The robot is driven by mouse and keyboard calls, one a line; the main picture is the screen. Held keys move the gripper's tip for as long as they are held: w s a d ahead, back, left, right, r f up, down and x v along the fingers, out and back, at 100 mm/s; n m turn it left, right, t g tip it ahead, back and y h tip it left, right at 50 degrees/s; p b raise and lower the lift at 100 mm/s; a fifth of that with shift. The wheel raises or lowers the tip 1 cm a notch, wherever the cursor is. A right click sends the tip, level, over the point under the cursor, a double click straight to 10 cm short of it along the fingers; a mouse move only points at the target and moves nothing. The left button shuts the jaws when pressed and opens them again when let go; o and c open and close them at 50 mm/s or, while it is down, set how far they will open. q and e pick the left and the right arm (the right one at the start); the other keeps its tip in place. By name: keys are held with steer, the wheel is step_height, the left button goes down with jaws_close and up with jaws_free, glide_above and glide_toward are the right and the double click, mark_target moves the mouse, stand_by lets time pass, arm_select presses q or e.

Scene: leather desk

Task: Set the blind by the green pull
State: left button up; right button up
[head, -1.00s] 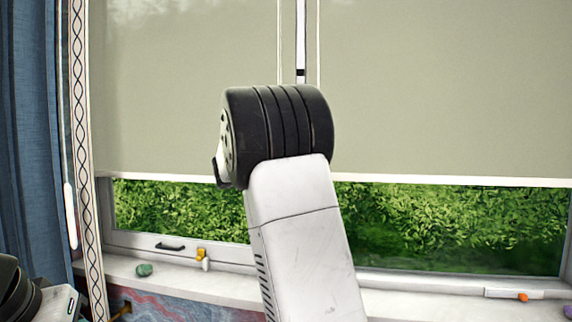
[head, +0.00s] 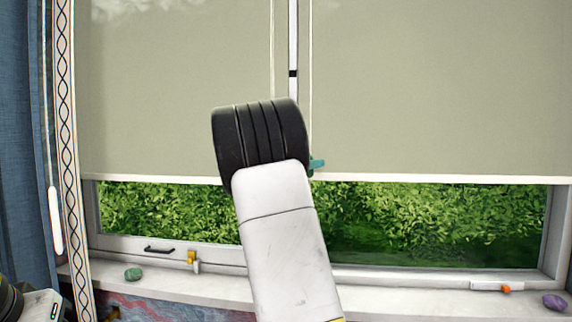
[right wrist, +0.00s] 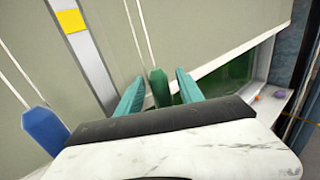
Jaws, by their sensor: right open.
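The green pull (right wrist: 159,88) hangs on thin cords in the right wrist view. My right gripper (right wrist: 160,77) is open, with one teal finger on each side of the pull; I cannot tell if either touches it. A blue pull (right wrist: 44,130) hangs further left in that view. In the head view my right arm hides most of the gripper; one teal fingertip (head: 317,164) shows beside its black joint. The left blind (head: 170,100) and right blind (head: 440,100) are partly lowered to about the same height. My left gripper is out of view.
A dark mullion mark (head: 293,73) shows between the blinds, and a yellow mark (right wrist: 71,20) in the wrist view. The sill holds a green stone (head: 133,274), a purple stone (head: 554,301) and window handles. A blue curtain (head: 20,150) hangs at the left.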

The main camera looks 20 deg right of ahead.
steer(key=shift+c, duration=0.4)
jaws_close()
stand_by(0.9)
